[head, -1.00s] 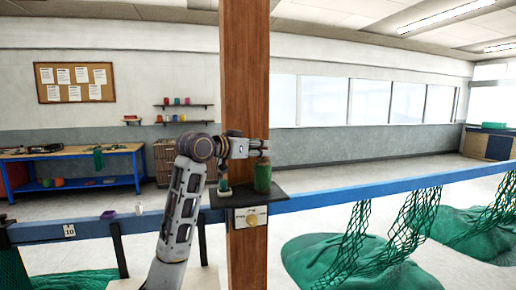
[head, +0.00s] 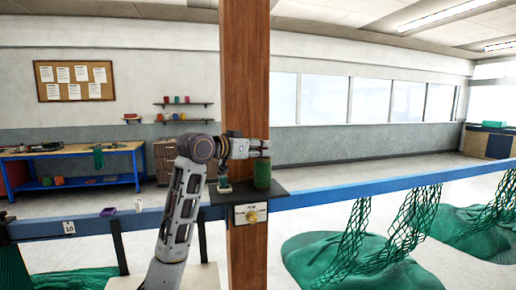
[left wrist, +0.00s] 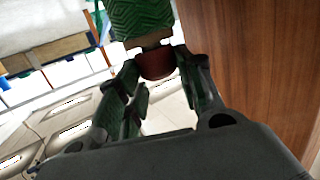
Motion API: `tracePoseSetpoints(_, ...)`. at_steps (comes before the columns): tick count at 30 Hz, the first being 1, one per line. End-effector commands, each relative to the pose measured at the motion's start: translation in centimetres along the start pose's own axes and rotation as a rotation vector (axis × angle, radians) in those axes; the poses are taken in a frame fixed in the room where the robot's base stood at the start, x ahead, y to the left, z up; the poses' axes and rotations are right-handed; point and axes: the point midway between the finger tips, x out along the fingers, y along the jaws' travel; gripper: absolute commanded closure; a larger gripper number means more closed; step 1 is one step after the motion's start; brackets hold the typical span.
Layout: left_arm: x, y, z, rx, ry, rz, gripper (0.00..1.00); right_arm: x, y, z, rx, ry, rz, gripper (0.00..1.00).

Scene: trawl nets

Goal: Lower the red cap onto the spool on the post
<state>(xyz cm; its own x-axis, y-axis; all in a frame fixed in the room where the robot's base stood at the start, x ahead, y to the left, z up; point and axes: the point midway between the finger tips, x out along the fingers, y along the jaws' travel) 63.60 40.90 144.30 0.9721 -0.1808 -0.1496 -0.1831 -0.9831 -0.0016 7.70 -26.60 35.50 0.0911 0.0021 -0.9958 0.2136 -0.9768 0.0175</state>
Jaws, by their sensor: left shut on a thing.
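The green spool (head: 262,176) stands upright on a small dark shelf (head: 275,194) at the brown wooden post (head: 245,80). My left gripper (head: 264,148) is just above the spool, reaching in from the left across the post. In the left wrist view it is shut on the red cap (left wrist: 156,64), which sits between its fingertips (left wrist: 157,68). The green spool (left wrist: 140,18) shows right beyond the cap there, with a brownish band between them. I cannot tell whether cap and spool touch. The cap is not clear in the head view. My right gripper is not in view.
A small pale-and-green piece (head: 224,186) stands on the shelf left of the spool. A blue rail (head: 380,188) runs across at shelf height, with green nets (head: 345,255) hanging from it. A purple item (head: 108,212) and a white item (head: 139,206) are on the rail at left.

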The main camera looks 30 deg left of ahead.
Motion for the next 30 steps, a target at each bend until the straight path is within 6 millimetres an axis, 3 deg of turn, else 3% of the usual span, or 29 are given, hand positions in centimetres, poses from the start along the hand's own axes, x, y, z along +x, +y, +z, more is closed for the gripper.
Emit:
tracePoseSetpoints(10, 0.00, -0.01, 0.09, 0.000, 0.000, 0.000, 0.82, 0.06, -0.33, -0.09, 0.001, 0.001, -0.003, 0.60)
tracePoseSetpoints(11, 0.00, -0.01, 0.09, 0.000, 0.000, 0.000, 0.61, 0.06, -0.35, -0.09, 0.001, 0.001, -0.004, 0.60)
tracePoseSetpoints(16, 0.00, -0.01, 0.09, 0.001, 0.000, 0.000, 0.39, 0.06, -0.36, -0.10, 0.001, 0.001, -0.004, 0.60)
tracePoseSetpoints(30, -0.36, -0.04, 0.11, 0.000, 0.000, -0.001, 0.39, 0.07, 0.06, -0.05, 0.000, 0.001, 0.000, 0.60)
